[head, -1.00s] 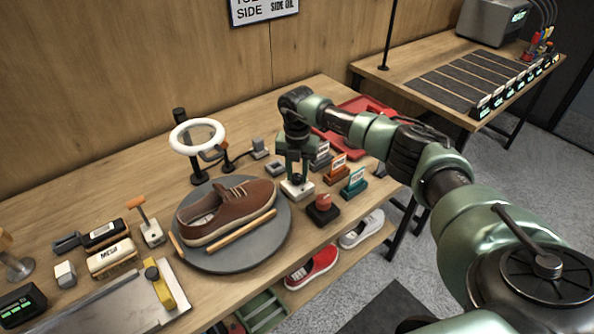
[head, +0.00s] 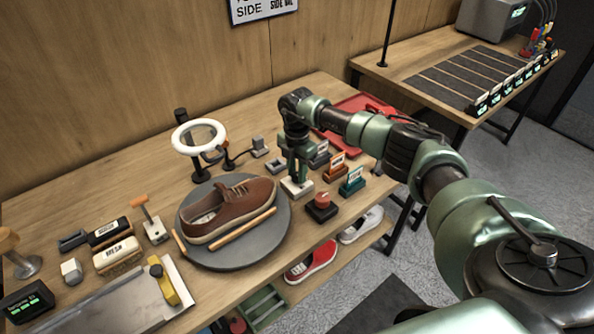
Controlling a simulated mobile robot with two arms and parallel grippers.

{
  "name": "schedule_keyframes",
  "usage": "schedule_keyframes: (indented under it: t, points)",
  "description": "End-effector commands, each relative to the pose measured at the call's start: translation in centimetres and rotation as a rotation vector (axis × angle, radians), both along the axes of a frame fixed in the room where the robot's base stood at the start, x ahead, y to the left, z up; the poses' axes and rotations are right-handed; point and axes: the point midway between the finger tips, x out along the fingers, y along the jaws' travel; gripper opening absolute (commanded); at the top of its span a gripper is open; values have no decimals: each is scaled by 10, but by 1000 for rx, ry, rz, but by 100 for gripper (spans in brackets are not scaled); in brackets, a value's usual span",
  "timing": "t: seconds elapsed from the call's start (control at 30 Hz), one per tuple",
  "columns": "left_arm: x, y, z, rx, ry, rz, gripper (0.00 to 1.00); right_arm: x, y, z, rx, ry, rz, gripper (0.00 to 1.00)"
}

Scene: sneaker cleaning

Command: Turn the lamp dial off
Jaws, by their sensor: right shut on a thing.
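The ring lamp (head: 199,136) stands at the back of the table, behind a brown sneaker (head: 232,207) on a round grey turntable (head: 262,250). Its ring looks white and bright. My right gripper (head: 297,180) points straight down over a small white base (head: 291,192) to the right of the turntable. It is shut on the dial on that base. The fingers hide most of the dial, so its setting cannot be read. My left gripper is not in view.
A red push button (head: 322,203) stands just in front of the white base. Orange (head: 336,168) and teal (head: 352,181) label holders are close on the right, with a red tray (head: 362,108) behind. Brushes (head: 117,253) and a metal plate (head: 108,308) fill the left.

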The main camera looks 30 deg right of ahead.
Motion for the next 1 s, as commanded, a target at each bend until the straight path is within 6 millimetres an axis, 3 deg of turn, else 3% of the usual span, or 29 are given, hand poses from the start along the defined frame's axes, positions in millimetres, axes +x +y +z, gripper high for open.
schedule_keyframes:
  t: [0.37, 0.4, 0.47, 0.8, 1.0]
  points:
    - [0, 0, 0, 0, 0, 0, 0, 2, -1, 2, -1, -6, -6, 0]
    - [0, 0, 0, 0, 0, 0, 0, 2, -1, 2, -1, -6, -6, 40]
    - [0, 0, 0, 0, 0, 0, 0, 2, -1, 2, -1, -5, -5, 51]
    - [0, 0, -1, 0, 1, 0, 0, 1, 0, 3, 1, -3, -3, 51]
    - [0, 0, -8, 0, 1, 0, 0, 2, -1, 30, 0, -7, -2, 51]
